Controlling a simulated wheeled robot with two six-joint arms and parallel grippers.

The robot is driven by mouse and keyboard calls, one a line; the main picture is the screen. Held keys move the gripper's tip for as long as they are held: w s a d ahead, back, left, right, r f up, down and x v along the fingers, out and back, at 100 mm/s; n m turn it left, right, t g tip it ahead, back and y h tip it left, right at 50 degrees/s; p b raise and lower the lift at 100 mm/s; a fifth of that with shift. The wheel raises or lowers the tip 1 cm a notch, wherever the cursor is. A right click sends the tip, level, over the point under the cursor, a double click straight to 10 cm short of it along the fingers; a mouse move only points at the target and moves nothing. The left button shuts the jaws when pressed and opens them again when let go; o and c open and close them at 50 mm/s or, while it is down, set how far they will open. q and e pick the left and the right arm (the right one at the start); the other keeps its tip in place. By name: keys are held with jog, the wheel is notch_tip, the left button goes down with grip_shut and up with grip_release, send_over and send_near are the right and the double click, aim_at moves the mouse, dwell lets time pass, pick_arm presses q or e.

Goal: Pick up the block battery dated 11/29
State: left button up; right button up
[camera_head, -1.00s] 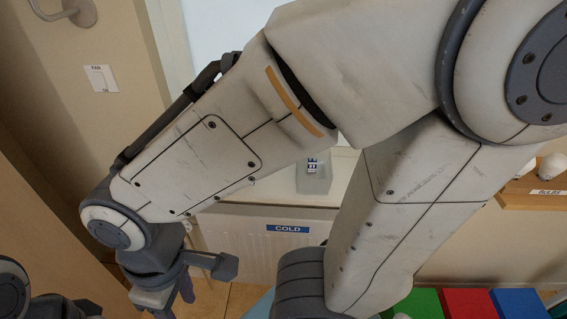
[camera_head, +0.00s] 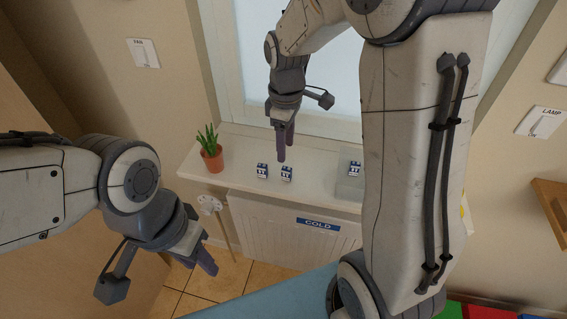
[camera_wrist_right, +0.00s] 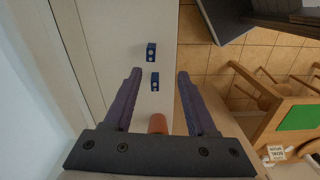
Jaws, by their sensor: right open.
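Small blue-and-white block batteries stand on the white windowsill (camera_head: 325,192): a left one (camera_head: 262,171), a middle one (camera_head: 287,174) and a right one (camera_head: 354,168). Their dates are too small to read. My right gripper (camera_head: 284,154) hangs above the sill, just over the middle battery, open and empty. In the right wrist view, two batteries, one farther (camera_wrist_right: 151,52) and one nearer (camera_wrist_right: 155,81), show beyond and between the open fingers (camera_wrist_right: 156,90). My left gripper (camera_head: 198,258) hangs low at the left, away from the sill; its opening is unclear.
A potted plant (camera_head: 210,150) stands at the sill's left end. A grey translucent container (camera_head: 348,189) sits by the right battery. Below is a radiator (camera_head: 270,222) with a COLD sign (camera_head: 318,224). The window (camera_head: 245,60) rises behind. My right arm hides the sill's right part.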

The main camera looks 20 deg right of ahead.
send_over(287, 168)
jog(key=f, duration=0.5)
jog(key=shift+s+f+p, duration=0.1)
jog(key=shift+s+p, duration=0.25)
jog(key=shift+p, duration=0.05)
jog(key=shift+w+f+p, duration=0.1)
jog(key=shift+f+p, duration=0.35)
jog(key=shift+f, duration=0.15)
jog(key=f, duration=0.1)
jog(key=f+p, duration=0.1)
jog(key=f, duration=0.1)
jog(key=shift+w+f, duration=0.15)
jog(key=shift+w, duration=0.15)
jog(key=shift+f, duration=0.45)
grip_shut()
